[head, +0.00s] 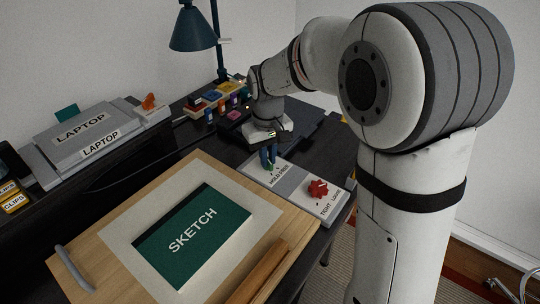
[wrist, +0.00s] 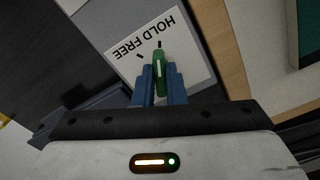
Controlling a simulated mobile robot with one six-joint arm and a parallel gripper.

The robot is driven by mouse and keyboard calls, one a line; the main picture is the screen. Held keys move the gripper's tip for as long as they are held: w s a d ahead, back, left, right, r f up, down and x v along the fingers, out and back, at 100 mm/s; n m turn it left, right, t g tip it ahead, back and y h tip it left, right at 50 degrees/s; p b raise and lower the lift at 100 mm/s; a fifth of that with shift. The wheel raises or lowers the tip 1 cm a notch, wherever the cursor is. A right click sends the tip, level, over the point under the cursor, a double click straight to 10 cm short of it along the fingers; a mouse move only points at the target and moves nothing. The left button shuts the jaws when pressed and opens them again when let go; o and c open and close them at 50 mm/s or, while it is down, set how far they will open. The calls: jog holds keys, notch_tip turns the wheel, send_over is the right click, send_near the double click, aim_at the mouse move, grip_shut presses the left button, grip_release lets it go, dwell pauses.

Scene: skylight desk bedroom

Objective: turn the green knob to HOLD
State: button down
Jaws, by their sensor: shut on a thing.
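The green knob (wrist: 159,62) stands between the two blue fingers of my gripper (wrist: 161,80) in the wrist view, and the fingers are shut on it. The knob's white line points up the picture, roughly at the tick mark on the HOLD side. A second tick lies left of it, on the FREE side. The knob sits on a pale panel (wrist: 190,60) lettered HOLD FREE. In the head view my gripper (head: 268,161) points down at the panel (head: 262,178) and mostly hides the knob.
A red knob (head: 318,188) marked TIGHT and LOOSE stands close beside, nearer the front. A wooden board (head: 75,262) with a green SKETCH book (head: 195,235) lies to the left. Small coloured items (head: 213,102) and a dark lamp (head: 193,30) are behind.

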jog(key=shift+m, duration=0.5)
jog(key=c, duration=1.5)
grip_release()
jog(key=shift+r, duration=0.1)
notch_tip(320, 180, up, 8)
jog(key=shift+f, duration=0.2)
jog(key=s+d+f+m+t, duration=0.1)
jog(key=s+d, duration=0.4)
jog(key=s, duration=0.1)
jog(key=s+d+f+m+t, duration=0.1)
jog(key=s+d, duration=0.3)
jog(key=s, duration=0.2)
jog(key=s+d+f+m, duration=0.1)
jog(key=s+d+m, duration=0.1)
jog(key=s+d, duration=0.3)
jog(key=shift+s+d+f+t, duration=0.15)
jog(key=shift+s+t, duration=0.05)
jog(key=shift+s, duration=0.25)
jog(key=shift+s+d+f+t, duration=0.1)
jog(key=shift+s+d+t, duration=0.1)
jog(key=shift+s, duration=0.25)
